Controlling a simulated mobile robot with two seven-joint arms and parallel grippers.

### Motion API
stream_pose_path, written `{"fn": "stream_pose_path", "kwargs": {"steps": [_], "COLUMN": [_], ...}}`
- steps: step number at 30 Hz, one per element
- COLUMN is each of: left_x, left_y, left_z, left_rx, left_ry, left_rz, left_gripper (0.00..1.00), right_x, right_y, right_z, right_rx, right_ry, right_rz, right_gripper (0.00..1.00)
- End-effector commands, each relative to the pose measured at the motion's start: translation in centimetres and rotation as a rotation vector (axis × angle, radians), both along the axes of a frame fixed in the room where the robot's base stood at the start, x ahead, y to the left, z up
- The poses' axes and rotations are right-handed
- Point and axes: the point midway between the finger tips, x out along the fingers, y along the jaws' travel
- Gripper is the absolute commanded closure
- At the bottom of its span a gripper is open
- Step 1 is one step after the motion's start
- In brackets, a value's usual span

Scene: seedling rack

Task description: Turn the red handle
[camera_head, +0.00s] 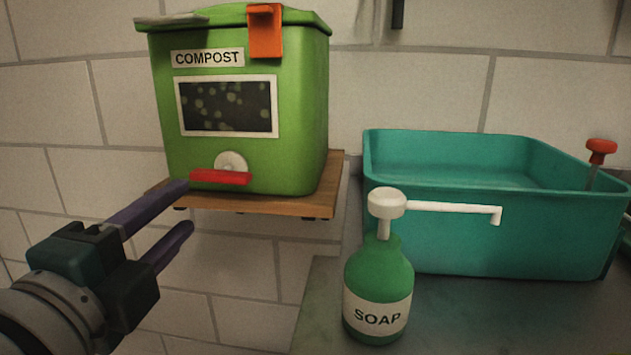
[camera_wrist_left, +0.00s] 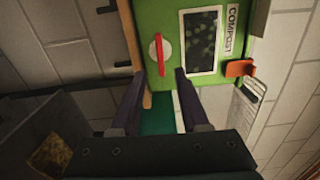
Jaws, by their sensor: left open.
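The red handle (camera_head: 221,177) is a short bar on a round white disc (camera_head: 231,160) low on the front of the green compost bin (camera_head: 310,120). It lies nearly level in the head view. My left gripper (camera_head: 189,206) is open, with two purple fingers reaching toward the handle from the lower left. The upper fingertip appears close to the handle's left end. In the left wrist view the handle (camera_wrist_left: 159,54) stands ahead of the open fingers (camera_wrist_left: 160,72), roughly between their tips. I see nothing between the fingers, and cannot tell whether they touch the handle. My right gripper is not in view.
The bin stands on a wooden wall shelf (camera_head: 270,203). An orange latch (camera_head: 265,32) hangs at its lid. A green soap bottle (camera_head: 378,285) with a long white spout and a teal basin (camera_head: 490,235) stand on the grey counter (camera_head: 330,290) to the right.

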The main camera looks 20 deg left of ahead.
Motion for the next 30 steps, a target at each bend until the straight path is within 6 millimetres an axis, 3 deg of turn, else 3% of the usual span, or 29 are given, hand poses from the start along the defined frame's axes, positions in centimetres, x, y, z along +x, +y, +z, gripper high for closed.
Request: {"fn": "stream_pose_path", "kwargs": {"steps": [18,30], "left_x": [8.7,9.4], "left_y": [2.1,2.3], "left_z": [0.2,0.2], "left_rx": [-0.002,-0.003], "left_ry": [-0.004,-0.003], "left_rz": [0.002,0.001], "left_gripper": [0.55,0.55], "right_x": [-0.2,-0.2], "right_y": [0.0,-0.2], "right_z": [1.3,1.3], "right_rx": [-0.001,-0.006], "right_ry": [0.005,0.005], "right_rz": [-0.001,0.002], "right_gripper": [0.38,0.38]}}
